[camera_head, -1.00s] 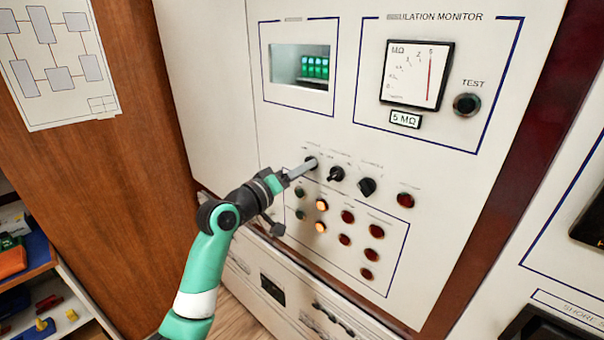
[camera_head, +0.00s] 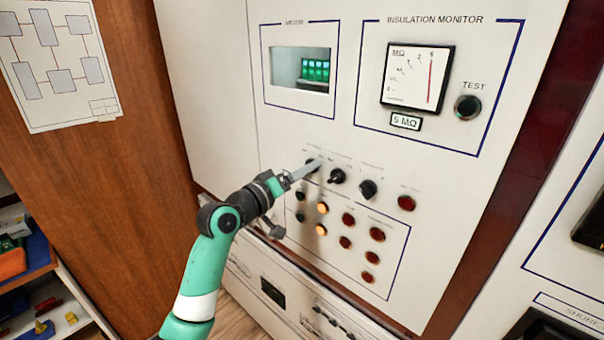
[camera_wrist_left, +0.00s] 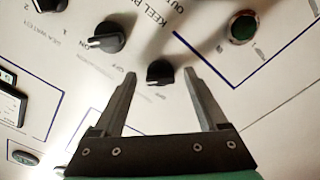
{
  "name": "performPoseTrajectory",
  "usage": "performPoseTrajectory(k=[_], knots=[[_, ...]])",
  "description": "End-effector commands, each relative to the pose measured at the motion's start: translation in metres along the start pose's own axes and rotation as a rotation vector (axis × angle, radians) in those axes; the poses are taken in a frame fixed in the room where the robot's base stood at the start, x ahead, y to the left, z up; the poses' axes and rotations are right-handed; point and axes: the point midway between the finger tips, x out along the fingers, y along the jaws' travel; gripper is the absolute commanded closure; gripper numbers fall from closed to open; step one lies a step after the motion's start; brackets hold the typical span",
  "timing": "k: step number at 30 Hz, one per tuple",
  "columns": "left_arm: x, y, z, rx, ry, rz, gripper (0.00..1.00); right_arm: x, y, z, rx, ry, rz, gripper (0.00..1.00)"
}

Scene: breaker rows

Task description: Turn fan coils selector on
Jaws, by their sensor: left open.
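Three black selector knobs sit in a row on the white panel: a left one (camera_head: 311,164), a middle one (camera_head: 336,176) and a right one (camera_head: 368,189). Their labels are too small or blurred to tell which is fan coils. My left gripper (camera_head: 312,168) is at the left knob and partly hides it. In the left wrist view, my left gripper (camera_wrist_left: 157,82) is open, with a finger on either side of a black knob (camera_wrist_left: 160,73). I cannot tell whether the fingers touch it. Another knob (camera_wrist_left: 107,37) is up and left of the fingers.
Below the knobs are several indicator lamps, including a lit orange one (camera_head: 321,208). A red button (camera_head: 406,203) is right of the knobs. The insulation meter (camera_head: 417,78) and TEST button (camera_head: 467,107) are above. A shelf with coloured items (camera_head: 40,300) stands at lower left.

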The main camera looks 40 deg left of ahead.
Motion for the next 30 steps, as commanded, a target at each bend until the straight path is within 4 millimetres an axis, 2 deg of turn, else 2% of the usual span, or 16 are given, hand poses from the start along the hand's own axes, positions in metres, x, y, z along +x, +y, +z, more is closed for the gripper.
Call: performPoseTrajectory(k=[5,9,15,21,25,30], knots=[[-0.007,0.0,-0.001,0.0,0.001,0.0,0.24,0.002,0.0,-0.002,0.0,0.0,0.0,0.5],[-0.029,0.0,-0.002,0.001,0.003,0.0,0.24,0.005,0.0,-0.005,0.0,0.0,0.0,0.5],[-0.066,0.007,-0.008,-0.002,-0.001,-0.005,0.24,0.046,0.0,-0.043,0.0,0.001,0.0,0.5],[-0.103,0.003,-0.005,-0.002,0.0,-0.004,0.24,0.066,0.0,-0.061,0.0,0.0,0.0,0.5],[-0.114,0.002,-0.002,0.0,0.0,-0.001,0.24,0.07,0.0,-0.065,0.0,0.0,0.0,0.5],[-0.117,0.0,0.0,0.0,0.0,0.0,0.24,0.069,0.0,-0.064,0.0,0.0,0.0,0.5]])
